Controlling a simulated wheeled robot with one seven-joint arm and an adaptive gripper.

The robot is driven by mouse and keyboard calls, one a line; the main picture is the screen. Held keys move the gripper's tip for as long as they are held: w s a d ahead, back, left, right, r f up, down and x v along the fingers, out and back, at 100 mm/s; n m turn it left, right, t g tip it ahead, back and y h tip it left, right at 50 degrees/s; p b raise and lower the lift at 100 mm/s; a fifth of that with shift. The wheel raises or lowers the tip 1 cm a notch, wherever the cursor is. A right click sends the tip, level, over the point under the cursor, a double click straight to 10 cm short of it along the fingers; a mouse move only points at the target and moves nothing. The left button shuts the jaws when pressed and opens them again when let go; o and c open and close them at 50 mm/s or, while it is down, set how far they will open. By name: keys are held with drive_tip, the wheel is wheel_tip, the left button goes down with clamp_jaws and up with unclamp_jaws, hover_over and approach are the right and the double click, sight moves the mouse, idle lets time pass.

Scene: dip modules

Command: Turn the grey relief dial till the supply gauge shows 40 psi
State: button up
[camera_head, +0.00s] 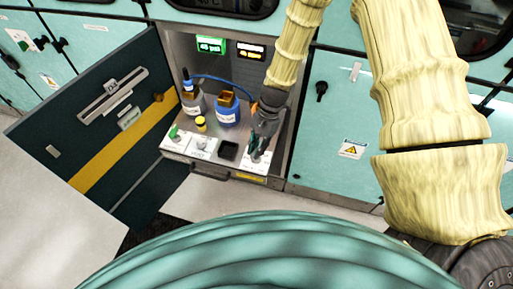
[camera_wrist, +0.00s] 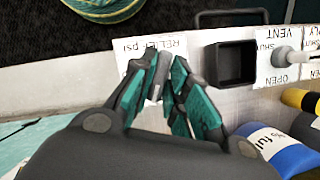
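The grey relief dial (camera_wrist: 153,76) stands on a white plate marked RELIEF psi (camera_wrist: 160,48) in the wrist view. My gripper (camera_wrist: 160,72) has its green-padded fingers on both sides of the dial, closed in close against it. In the head view, my gripper (camera_head: 260,145) points down at the right end of the cabinet's front ledge and largely hides the dial. A green lit display (camera_head: 211,45) at the back of the cabinet seems to read 45 psi. An amber-text display (camera_head: 251,52) hangs beside it; its small text is hard to read.
A square black cup (camera_wrist: 232,64) stands beside the dial, with a VENT valve (camera_wrist: 287,57) beyond it. Blue-labelled bottles (camera_head: 228,112) and a blue hose (camera_head: 225,82) are behind the ledge. The dark cabinet door (camera_head: 100,120) stands open at left.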

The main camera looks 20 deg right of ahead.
clamp_jaws()
drive_tip(key=shift+w+n+g+h, duration=0.1)
drive_tip(key=shift+n+g+h, duration=0.2)
drive_tip(key=shift+n, duration=0.85)
drive_tip(key=shift+n+g+h, duration=0.3)
drive_tip(key=shift+n, duration=0.85)
drive_tip(key=shift+a, duration=0.1)
drive_tip(key=o, duration=0.6)
unclamp_jaws()
drive_tip(key=shift+o, duration=0.2)
drive_tip(key=v, duration=1.2)
drive_tip(key=shift+f, duration=0.1)
